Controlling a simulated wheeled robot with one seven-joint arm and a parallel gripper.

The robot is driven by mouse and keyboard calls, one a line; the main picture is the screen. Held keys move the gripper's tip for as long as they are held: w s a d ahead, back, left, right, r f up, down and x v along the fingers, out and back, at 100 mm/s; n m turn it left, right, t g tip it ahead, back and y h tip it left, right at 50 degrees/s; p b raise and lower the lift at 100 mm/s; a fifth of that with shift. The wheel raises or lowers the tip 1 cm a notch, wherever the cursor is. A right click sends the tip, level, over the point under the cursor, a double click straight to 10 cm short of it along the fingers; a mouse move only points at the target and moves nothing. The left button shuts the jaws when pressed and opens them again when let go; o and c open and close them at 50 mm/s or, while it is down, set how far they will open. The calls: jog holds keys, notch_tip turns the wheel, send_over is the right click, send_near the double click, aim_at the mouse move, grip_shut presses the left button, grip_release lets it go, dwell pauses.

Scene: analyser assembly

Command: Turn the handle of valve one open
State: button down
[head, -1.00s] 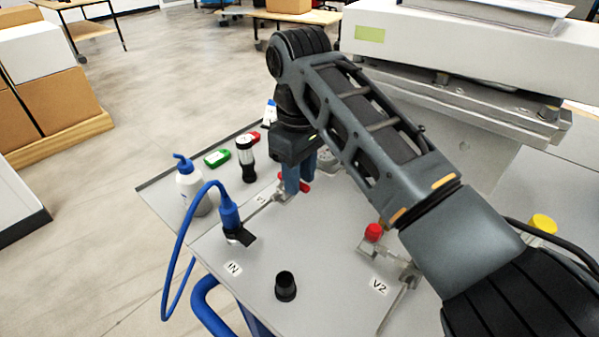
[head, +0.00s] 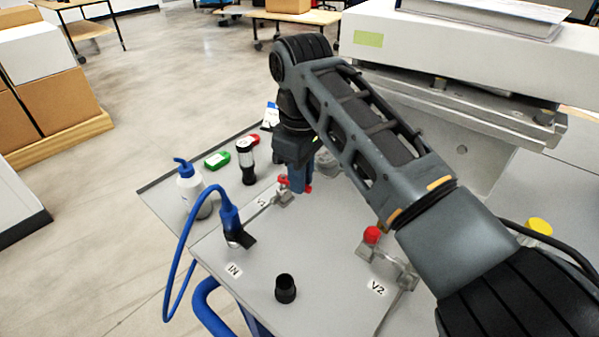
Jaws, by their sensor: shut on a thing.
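The red handle of valve one (head: 283,181) shows at both sides of my gripper's blue fingers, above a small metal valve body (head: 284,198). The label V1 (head: 262,202) lies beside it on the grey panel. My gripper (head: 299,187) points down over the valve and is shut on the red handle. The fingers hide the middle of the handle. Valve two, with a red knob (head: 372,235) and the label V2 (head: 377,288), stands to the right, apart from my gripper.
A blue hose with its connector (head: 229,217) stands by the IN label (head: 233,270). A black fitting (head: 285,288) is at the front. A wash bottle (head: 189,187), a green device (head: 217,159) and a black flashlight (head: 246,160) stand left. A white machine (head: 460,60) fills the back right.

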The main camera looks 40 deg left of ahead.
jog(key=n, duration=0.1)
jog(key=w+n+p, duration=0.1)
jog(key=n, duration=0.2)
jog(key=shift+w+a, duration=0.25)
jog(key=n, duration=0.2)
jog(key=w+n, duration=0.1)
jog(key=n, duration=0.1)
jog(key=shift+a, duration=0.4)
jog(key=n, duration=0.2)
jog(key=w+a+n+b, duration=0.1)
jog(key=n, duration=0.1)
jog(key=shift+a+n, duration=0.15)
jog(key=shift+n, duration=0.15)
jog(key=shift+w+a+n+b, duration=0.1)
jog(key=shift+a+n+b, duration=0.3)
jog(key=shift+n, duration=0.5)
jog(key=shift+a+n+b, duration=0.2)
jog(key=shift+n+b, duration=0.3)
jog(key=shift+n, duration=0.4)
jog(key=c, duration=1.1)
grip_release()
jog(key=shift+r, duration=3.9)
